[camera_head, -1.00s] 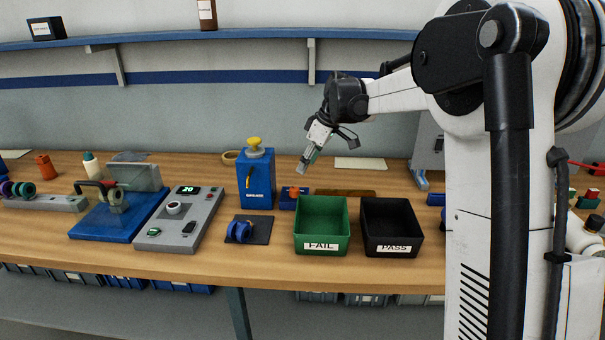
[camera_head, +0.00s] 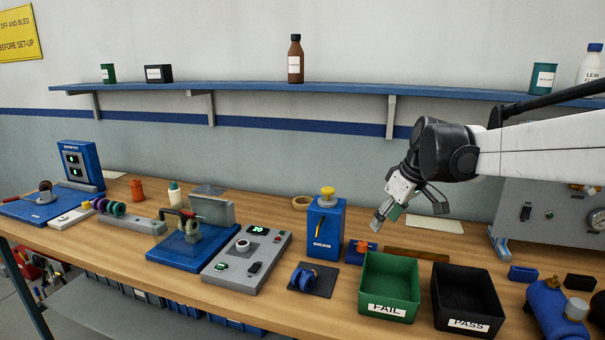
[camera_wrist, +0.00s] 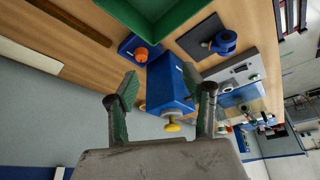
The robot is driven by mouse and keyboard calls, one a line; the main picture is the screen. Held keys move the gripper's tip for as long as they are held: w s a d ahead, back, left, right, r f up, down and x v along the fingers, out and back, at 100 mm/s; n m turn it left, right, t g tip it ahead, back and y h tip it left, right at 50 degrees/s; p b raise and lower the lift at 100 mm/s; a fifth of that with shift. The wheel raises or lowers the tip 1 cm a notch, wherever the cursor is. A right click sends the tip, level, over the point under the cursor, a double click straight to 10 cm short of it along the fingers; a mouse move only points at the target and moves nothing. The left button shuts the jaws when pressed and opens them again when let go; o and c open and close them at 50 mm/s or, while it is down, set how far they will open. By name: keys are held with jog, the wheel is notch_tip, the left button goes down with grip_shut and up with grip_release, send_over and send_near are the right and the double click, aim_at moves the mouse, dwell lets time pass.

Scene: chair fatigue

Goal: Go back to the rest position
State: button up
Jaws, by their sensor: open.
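My gripper (camera_head: 388,218) hangs in the air above the back of the bench, behind the green FAIL bin (camera_head: 391,284) and to the right of the blue box with a yellow knob (camera_head: 323,229). In the wrist view my gripper (camera_wrist: 160,95) shows its two green-padded fingers spread apart with nothing held between them. The blue box also shows in the wrist view (camera_wrist: 170,82), beyond the fingers. My white arm reaches in from the right.
The black PASS bin (camera_head: 466,300) stands right of the FAIL bin. A grey control unit (camera_head: 247,262), a blue fixture (camera_head: 190,245) and a dark pad with a blue part (camera_head: 312,279) stand to the left. A wall shelf (camera_head: 330,87) runs above with a brown bottle (camera_head: 296,60).

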jog(key=s+a+f+m+t+h, duration=0.1)
jog(key=s+f+m, duration=0.2)
jog(key=s, duration=1.2)
jog(key=s+f+m+t+h, duration=0.1)
jog(key=s+f+m+t, duration=0.1)
jog(key=s, duration=1.3)
jog(key=shift+a+f+m+h, duration=0.35)
jog(key=shift+f+m, duration=0.2)
jog(key=shift+m, duration=0.65)
